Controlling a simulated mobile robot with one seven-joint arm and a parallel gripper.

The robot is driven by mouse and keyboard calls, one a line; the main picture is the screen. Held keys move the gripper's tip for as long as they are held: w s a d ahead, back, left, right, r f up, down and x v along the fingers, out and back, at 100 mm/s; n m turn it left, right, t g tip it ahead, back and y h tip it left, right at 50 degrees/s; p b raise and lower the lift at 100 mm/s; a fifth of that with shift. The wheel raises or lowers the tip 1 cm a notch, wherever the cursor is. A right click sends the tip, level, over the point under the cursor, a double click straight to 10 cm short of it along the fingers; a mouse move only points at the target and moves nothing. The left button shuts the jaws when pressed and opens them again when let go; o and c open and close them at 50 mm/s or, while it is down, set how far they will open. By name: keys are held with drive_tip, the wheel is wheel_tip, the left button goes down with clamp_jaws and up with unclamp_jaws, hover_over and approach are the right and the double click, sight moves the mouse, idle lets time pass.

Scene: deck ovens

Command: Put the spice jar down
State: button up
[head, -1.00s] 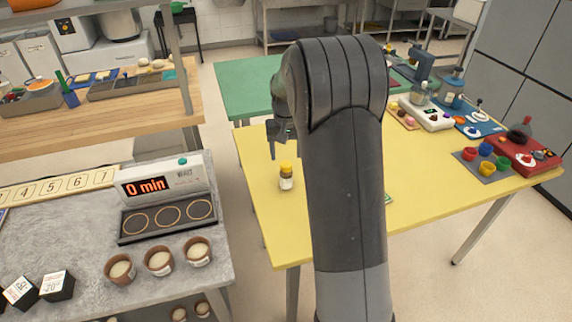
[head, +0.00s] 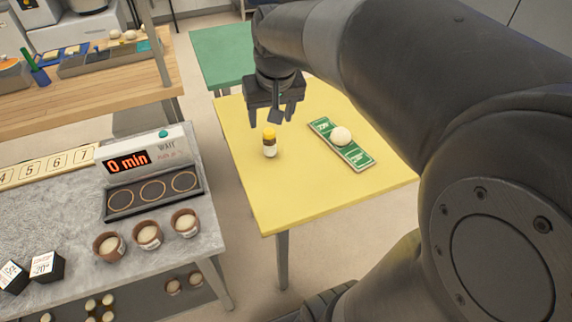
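My gripper (head: 271,121) points down above and just behind the jar in the head view. Its two fingers are spread, with nothing seen between them. The jar appears apart from the fingers, though the exact gap is hard to judge.
Left is a grey counter (head: 75,225) with a timer display (head: 128,162) and several brown pots. A green table (head: 222,60) stands behind. The yellow table's front is clear.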

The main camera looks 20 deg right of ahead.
drive_tip(key=s+a+t, duration=0.2)
drive_tip(key=s, duration=1.3)
drive_tip(key=shift+a+f+n+t, duration=0.15)
drive_tip(key=shift+f+n+t, duration=0.15)
drive_tip(key=shift+f+n, duration=0.1)
